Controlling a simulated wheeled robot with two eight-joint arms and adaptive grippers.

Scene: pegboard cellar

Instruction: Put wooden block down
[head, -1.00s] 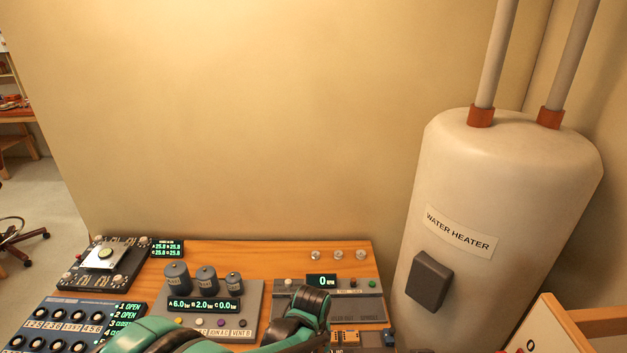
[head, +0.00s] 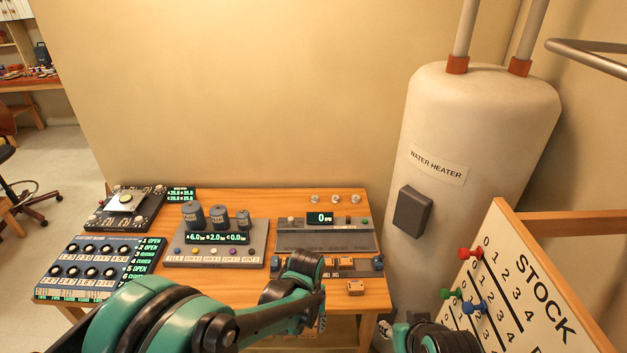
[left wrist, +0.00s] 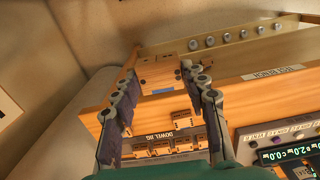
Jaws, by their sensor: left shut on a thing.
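My left gripper (left wrist: 160,82) is shut on a wooden block (left wrist: 156,70), seen between its fingertips in the left wrist view. The block is pale wood with a blue mark near its lower edge. In the head view my left arm hides most of this gripper and I cannot make out the held block there. The block appears over the bench front; I cannot tell whether it touches anything. Another small wooden block (head: 355,287) lies on the wooden bench (head: 215,290), in front of the dowel jig (head: 377,264).
Wooden blocks (head: 346,263) sit in the jig. A grey panel with canisters (head: 215,250), a blue knob panel (head: 95,270) and a grey unit with a display (head: 325,238) crowd the bench. The water heater (head: 480,150) and STOCK board (head: 520,280) stand to the right.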

